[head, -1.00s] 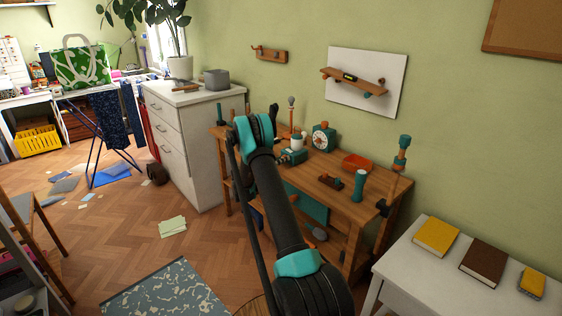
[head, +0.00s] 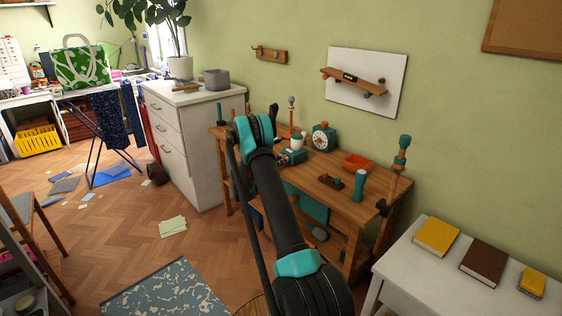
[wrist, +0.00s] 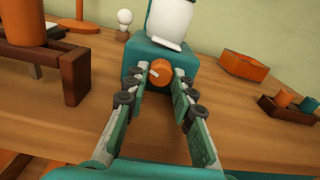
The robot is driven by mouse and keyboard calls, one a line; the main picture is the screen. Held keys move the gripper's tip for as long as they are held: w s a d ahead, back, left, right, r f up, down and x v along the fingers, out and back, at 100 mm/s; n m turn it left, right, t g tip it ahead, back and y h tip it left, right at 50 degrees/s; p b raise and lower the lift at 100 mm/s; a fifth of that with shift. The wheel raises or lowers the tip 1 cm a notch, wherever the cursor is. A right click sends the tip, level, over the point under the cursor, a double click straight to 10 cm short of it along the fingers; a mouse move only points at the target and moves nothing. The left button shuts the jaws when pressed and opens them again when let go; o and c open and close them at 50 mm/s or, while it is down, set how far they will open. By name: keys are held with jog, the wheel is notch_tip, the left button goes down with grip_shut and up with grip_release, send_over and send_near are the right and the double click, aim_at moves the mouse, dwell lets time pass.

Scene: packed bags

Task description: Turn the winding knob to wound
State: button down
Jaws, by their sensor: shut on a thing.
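The winding knob (wrist: 160,74) is a small orange disc with a pale mark at its upper left, on the front of a teal box (wrist: 196,62). A white cup-like part (wrist: 173,22) stands on top of the box. My gripper (wrist: 162,76) has one finger on each side of the knob and is shut on it.
On the bench are a teal clock (head: 324,138), an orange tray (head: 356,161), a small brown holder (head: 330,181) and a teal cylinder (head: 360,185). In the wrist view, a dark wooden stand (wrist: 75,75) is close left of my gripper.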

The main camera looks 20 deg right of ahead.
jog(key=shift+m, duration=0.3)
jog(key=c, duration=1.3)
grip_release()
jog(key=shift+o, duration=0.2)
jog(key=v, duration=1.2)
